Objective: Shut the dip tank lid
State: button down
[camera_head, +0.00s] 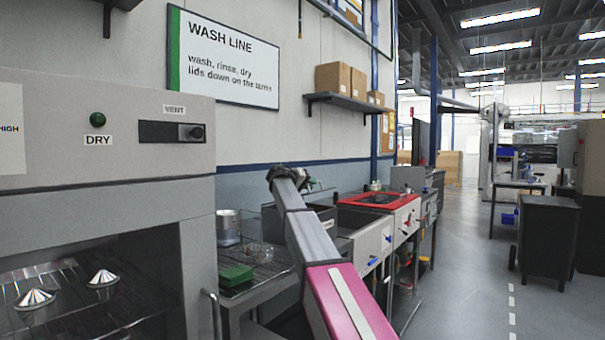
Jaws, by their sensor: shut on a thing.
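The dip tank (372,246) has a pale grey front and stands on the wash line, right of my arm. A dark grey panel (328,214), which looks like its lid, stands raised at the tank's left side, partly behind my arm. My gripper (312,186) is at the far end of my arm, by the top of that panel. It is small, and its fingertips and their contact are mostly hidden. It is shut on what appears to be the lid.
A red-topped tank (380,198) stands just beyond. A wire rack bench (262,262) with a metal pot (228,227) and a green block (235,274) lies left of my arm. A dryer cabinet (105,200) fills the near left. The aisle floor (470,270) is clear.

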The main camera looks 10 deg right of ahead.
notch_tip(320, 180, down, 7)
jog(key=s+d+m+y, duration=0.1)
jog(key=s+d+m, duration=0.1)
jog(key=shift+s+f+m+t, duration=0.2)
jog(key=shift+s+m+t, duration=0.1)
jog(key=shift+s+t, duration=0.1)
jog(key=shift+d+f, duration=0.1)
jog(key=shift+f, duration=0.05)
jog(key=c, duration=1.2)
grip_release()
jog(key=shift+o, duration=0.2)
jog(key=shift+w+y, duration=0.15)
jog(key=shift+y, duration=0.15)
jog(key=v, duration=1.1)
jog(key=shift+w, duration=0.2)
